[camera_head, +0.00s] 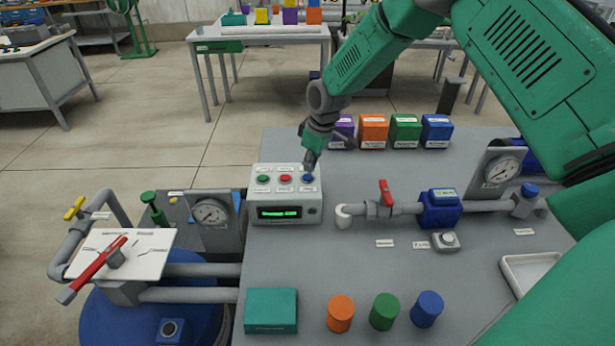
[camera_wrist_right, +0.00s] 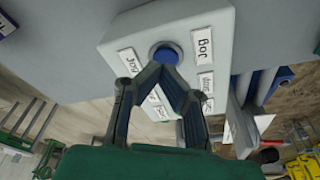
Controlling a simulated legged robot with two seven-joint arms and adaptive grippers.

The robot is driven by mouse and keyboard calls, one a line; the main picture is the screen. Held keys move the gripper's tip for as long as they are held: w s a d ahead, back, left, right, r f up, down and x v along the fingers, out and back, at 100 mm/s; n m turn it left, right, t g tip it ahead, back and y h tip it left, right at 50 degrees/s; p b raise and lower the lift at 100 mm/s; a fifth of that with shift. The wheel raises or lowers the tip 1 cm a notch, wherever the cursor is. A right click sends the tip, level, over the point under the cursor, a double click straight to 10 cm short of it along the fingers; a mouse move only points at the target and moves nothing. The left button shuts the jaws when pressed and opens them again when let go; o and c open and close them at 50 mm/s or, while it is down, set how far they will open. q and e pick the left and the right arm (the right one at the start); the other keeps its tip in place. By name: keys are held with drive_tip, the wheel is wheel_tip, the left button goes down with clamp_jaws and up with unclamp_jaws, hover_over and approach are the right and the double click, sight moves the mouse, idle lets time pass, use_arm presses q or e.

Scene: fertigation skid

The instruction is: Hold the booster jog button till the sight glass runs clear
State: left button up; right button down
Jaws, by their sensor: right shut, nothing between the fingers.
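The control box (camera_head: 287,212) is pale grey, with a green, a red and a blue button on top and a lit green display in front. The blue button (camera_head: 308,178) is at its right end; in the right wrist view the blue button (camera_wrist_right: 165,55) sits beside a label reading "Jog" (camera_wrist_right: 203,46). My right gripper (camera_head: 310,168) is shut and empty, pointing down with its tips at the blue button. In the wrist view its tips (camera_wrist_right: 166,72) overlap the button's near edge; whether it is pressed down is unclear. I cannot make out which part is the sight glass. My left gripper is not in view.
A pipe with a red-handled valve (camera_head: 386,193) and a blue fitting (camera_head: 440,209) runs right of the box. Several coloured boxes stand behind. A gauge (camera_head: 211,213) and a red lever (camera_head: 92,268) are at left. Coloured cylinders (camera_head: 384,311) stand in front.

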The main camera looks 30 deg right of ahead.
sight(308, 177)
drive_tip(key=shift+d+f, duration=0.3)
drive_tip(key=shift+d, duration=0.05)
drive_tip(key=shift+a, duration=0.8)
drive_tip(key=shift+a+f, duration=0.1)
drive_tip(key=shift+a, duration=0.2)
drive_tip(key=shift+d+f+b, duration=0.4)
drive_tip(key=shift+d, duration=0.1)
drive_tip(key=shift+d+f, duration=0.2)
drive_tip(key=shift+d, duration=0.2)
drive_tip(key=shift+a+r, duration=0.1)
drive_tip(key=shift+a, duration=0.7)
drive_tip(key=shift+d+f, duration=0.2)
drive_tip(key=shift+d, duration=0.5)
drive_tip(key=shift+a+r, duration=0.1)
drive_tip(key=shift+a, duration=0.4)
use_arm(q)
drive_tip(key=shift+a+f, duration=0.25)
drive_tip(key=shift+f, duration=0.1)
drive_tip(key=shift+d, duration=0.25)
use_arm(e)
drive_tip(key=shift+d, duration=0.3)
drive_tip(key=shift+a, duration=0.1)
idle(2.6)
